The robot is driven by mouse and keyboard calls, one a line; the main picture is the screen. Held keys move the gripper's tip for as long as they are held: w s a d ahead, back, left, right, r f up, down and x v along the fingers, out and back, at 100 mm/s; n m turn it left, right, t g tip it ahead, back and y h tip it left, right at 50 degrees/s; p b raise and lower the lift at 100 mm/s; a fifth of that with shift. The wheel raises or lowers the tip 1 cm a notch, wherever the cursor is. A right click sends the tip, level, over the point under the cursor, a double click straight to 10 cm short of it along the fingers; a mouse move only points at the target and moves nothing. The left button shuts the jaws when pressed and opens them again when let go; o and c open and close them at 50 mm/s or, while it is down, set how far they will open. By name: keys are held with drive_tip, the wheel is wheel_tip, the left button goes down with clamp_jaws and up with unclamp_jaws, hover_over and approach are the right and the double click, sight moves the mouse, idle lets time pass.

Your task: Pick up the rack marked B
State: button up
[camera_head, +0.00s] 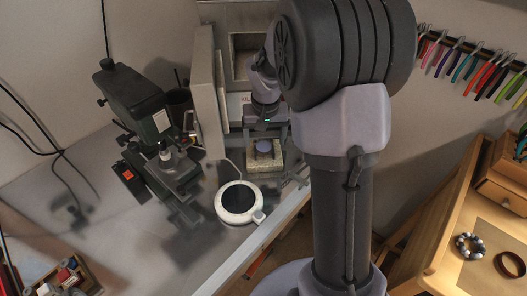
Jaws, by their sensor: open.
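My gripper (266,140) is in the middle of the view, in front of the kiln. Its jaws are apart and point down, with nothing seen between them. Just below and in front of it is a small beige block-like holder (264,166) with a round bluish piece (263,146) on top. It stands on the grey metal bench. I cannot read a letter on it, so I cannot tell whether it is the rack marked B. My arm hides part of the area behind.
The kiln (240,101) stands behind my gripper, its thick door (208,100) swung open at left. A dark green microscope-like machine (134,100) is further left. A white ring-shaped device (238,203) lies in front. The bench's front edge (272,232) runs diagonally. A wooden desk (468,215) is at right.

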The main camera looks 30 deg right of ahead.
sight(264, 147)
drive_tip(key=f, duration=0.2)
drive_tip(key=f+b, duration=0.1)
drive_tip(key=shift+w+f, duration=0.25)
drive_tip(key=shift+r, duration=0.15)
drive_tip(key=c, duration=1.4)
drive_tip(key=shift+c, duration=0.2)
